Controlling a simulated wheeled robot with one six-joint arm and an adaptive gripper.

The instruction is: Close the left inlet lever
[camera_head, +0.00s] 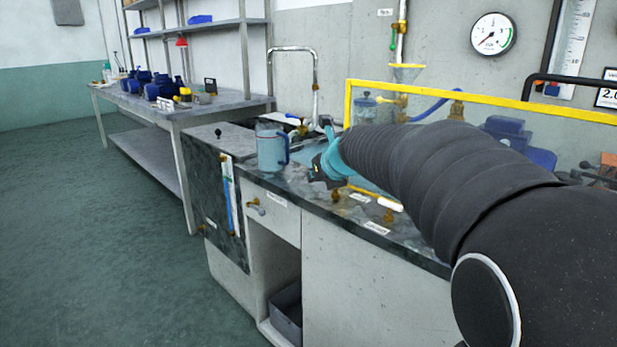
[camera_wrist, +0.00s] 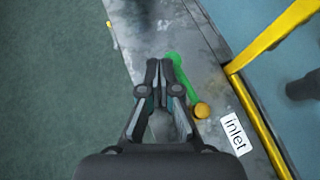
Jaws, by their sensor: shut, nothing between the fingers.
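In the wrist view a green lever (camera_wrist: 190,92) lies along the counter strip, beside a round brass fitting (camera_wrist: 201,110) and a white label reading "inlet" (camera_wrist: 235,131). My gripper (camera_wrist: 160,64) is shut and empty, with its fingertips just left of the lever's far end. The right finger covers part of the lever, and I cannot tell whether they touch. In the head view my gripper (camera_head: 323,167) is over the counter's front edge, partly hidden by my arm. The green lever cannot be made out there.
A yellow frame (camera_head: 480,99) runs along the counter (camera_head: 310,195). A clear blue jug (camera_head: 271,150) stands left of my gripper. A white-handled valve (camera_head: 390,204) is at the right, near my arm. The floor (camera_head: 100,250) at the left is free.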

